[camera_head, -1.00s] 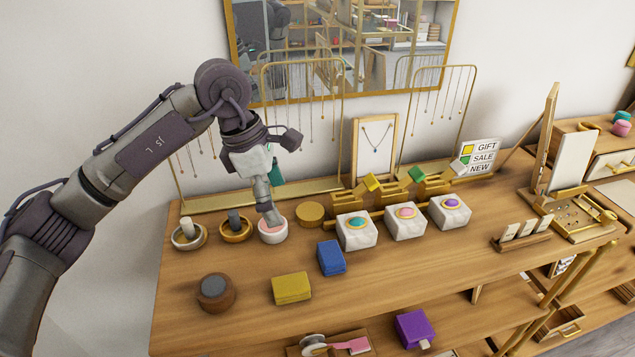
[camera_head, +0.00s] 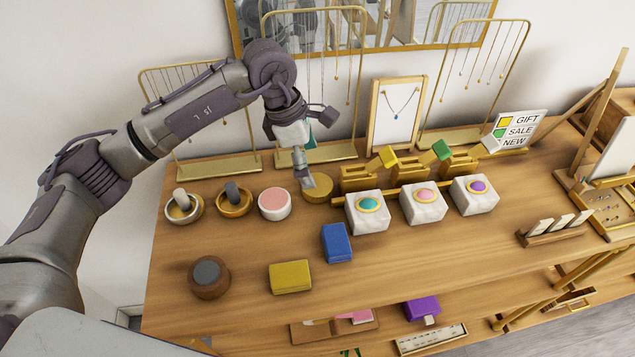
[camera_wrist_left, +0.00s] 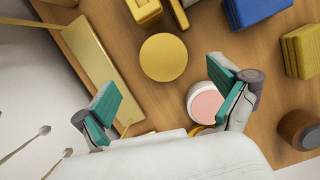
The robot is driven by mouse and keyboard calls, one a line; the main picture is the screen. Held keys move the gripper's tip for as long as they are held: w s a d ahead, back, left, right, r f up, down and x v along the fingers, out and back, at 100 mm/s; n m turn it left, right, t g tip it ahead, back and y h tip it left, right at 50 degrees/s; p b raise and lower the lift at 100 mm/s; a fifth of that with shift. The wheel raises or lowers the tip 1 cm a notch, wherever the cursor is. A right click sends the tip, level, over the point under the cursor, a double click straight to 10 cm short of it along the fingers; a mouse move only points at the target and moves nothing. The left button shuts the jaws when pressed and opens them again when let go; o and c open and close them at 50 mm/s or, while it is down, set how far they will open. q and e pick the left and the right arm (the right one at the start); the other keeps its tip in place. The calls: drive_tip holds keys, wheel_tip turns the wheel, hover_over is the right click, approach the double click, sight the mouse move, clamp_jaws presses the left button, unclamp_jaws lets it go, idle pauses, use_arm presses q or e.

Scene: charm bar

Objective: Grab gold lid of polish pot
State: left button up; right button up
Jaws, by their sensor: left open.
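The gold lid (camera_head: 318,190) is a flat round disc lying on the wooden table, just right of the white polish pot (camera_head: 275,204) with its pink top. My left gripper (camera_head: 305,181) is over the lid's left part and hides some of it. In the left wrist view the gripper (camera_wrist_left: 170,97) is open, with teal pads wide apart and nothing between them. The lid (camera_wrist_left: 164,57) shows whole there, ahead of the fingertips. The pot (camera_wrist_left: 207,103) is beside the right-hand finger, which overlaps part of it in the picture. My right gripper is not in view.
Two small bowls (camera_head: 234,202) are left of the pot. Blue (camera_head: 337,243) and yellow (camera_head: 290,277) boxes lie in front.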

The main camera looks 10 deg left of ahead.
sight(317, 184)
use_arm(q)
drive_tip(key=shift+s+d+f+p, duration=0.1)
drive_tip(key=shift+d+f+p, duration=0.1)
drive_tip(key=shift+f+p, duration=0.4)
drive_tip(key=p+x, duration=0.1)
drive_tip(key=x, duration=0.2)
drive_tip(key=shift+s+f, duration=0.15)
drive_tip(key=shift+f, duration=0.1)
drive_tip(key=shift+d+f, duration=0.1)
drive_tip(key=shift+f, duration=0.25)
drive_tip(key=c, duration=1)
drive_tip(key=shift+c, duration=0.2)
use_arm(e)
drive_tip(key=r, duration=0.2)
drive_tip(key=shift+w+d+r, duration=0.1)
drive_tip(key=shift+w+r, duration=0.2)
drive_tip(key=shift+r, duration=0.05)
use_arm(q)
drive_tip(key=shift+r, duration=0.2)
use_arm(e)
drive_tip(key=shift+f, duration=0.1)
use_arm(q)
drive_tip(key=shift+r, duration=0.35)
wheel_tip(317, 184, up, 8)
drive_tip(key=shift+f+b, duration=0.15)
drive_tip(key=shift+b, duration=1.1)
drive_tip(key=shift+r, duration=0.7)
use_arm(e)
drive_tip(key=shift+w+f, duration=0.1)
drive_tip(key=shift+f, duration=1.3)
